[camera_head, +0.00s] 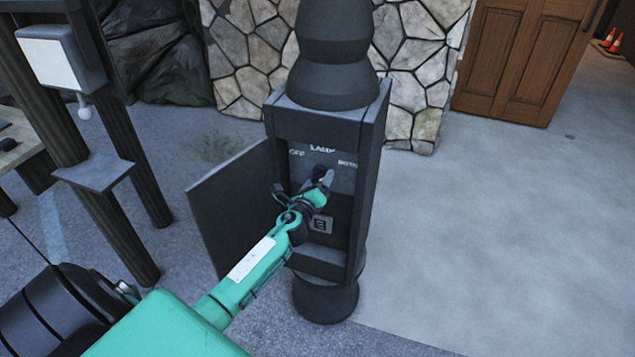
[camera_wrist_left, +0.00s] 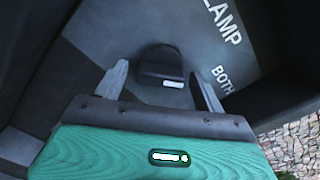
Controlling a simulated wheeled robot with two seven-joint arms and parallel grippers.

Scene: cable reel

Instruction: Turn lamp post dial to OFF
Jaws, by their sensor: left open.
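The dark lamp post (camera_head: 330,75) stands upright with its box open. Inside, a panel (camera_head: 343,176) carries the labels OFF at left, LAMP at top and BOTH at right. The black dial (camera_wrist_left: 160,66) sits on this panel; in the left wrist view it has a small white mark. My left gripper (camera_head: 318,180) is at the panel in front of the dial. In the left wrist view its two fingers are apart, one on each side of the dial. I cannot tell whether they touch it. In the head view the gripper partly hides the dial. My right gripper is not in view.
The box's open door (camera_head: 228,205) hangs out to the left of my left gripper. An outlet (camera_head: 321,225) sits below the dial. A stone wall (camera_head: 245,45) and a wooden door (camera_head: 515,55) stand behind. Wooden posts (camera_head: 105,190) are at left. The pavement at right is clear.

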